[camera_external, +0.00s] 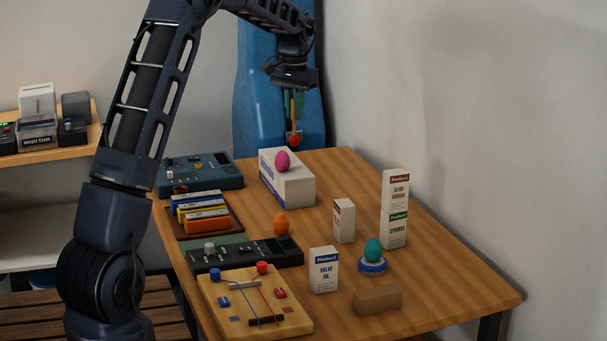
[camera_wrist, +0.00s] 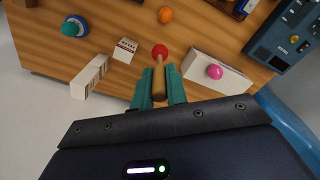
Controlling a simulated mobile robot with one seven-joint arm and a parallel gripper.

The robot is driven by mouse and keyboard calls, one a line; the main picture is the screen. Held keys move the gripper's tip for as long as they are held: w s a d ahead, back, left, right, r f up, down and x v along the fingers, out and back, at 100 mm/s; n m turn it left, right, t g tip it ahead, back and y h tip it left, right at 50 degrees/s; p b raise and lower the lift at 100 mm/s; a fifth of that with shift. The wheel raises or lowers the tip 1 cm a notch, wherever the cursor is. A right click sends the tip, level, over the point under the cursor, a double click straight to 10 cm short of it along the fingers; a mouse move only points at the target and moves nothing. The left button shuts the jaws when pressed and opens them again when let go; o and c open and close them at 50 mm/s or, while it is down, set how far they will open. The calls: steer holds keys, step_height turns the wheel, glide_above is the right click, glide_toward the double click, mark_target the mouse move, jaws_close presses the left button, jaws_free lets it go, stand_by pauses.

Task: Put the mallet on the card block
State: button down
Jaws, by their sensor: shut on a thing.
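The mallet has a red ball head (camera_external: 294,140) and a thin wooden handle; its head also shows in the wrist view (camera_wrist: 160,51). My gripper (camera_external: 293,122) is shut on the handle, with the teal fingers (camera_wrist: 160,84) on either side of it. The mallet hangs head down in the air near the table's far end, behind the white box. A plain brown block (camera_external: 378,299), which looks like the card block, lies on the table at the front right. Its visible top is bare. It is far from my gripper.
A white box (camera_external: 293,189) with a pink egg (camera_external: 282,161) stands nearest the mallet. An orange egg (camera_external: 281,223), small carton (camera_external: 344,220), tall carton (camera_external: 395,210), valve oil box (camera_external: 323,270) and blue stand (camera_external: 372,266) with a teal egg occupy the table. Devices line the left side.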

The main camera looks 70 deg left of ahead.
steer(key=w+d+m, duration=0.2)
steer(key=d+m, duration=0.3)
steer(key=d, duration=1.6)
steer(key=w+d+m, duration=0.2)
steer(key=d+m, duration=0.3)
steer(key=d, duration=1.6)
step_height(320, 180, down, 19)
steer(key=shift+w+f, duration=0.15)
steer(key=shift+w, duration=0.05)
steer(key=shift+f, duration=0.1)
steer(key=c, duration=1.6)
jaws_free()
steer(key=shift+a, duration=0.1)
steer(key=shift+o, duration=1)
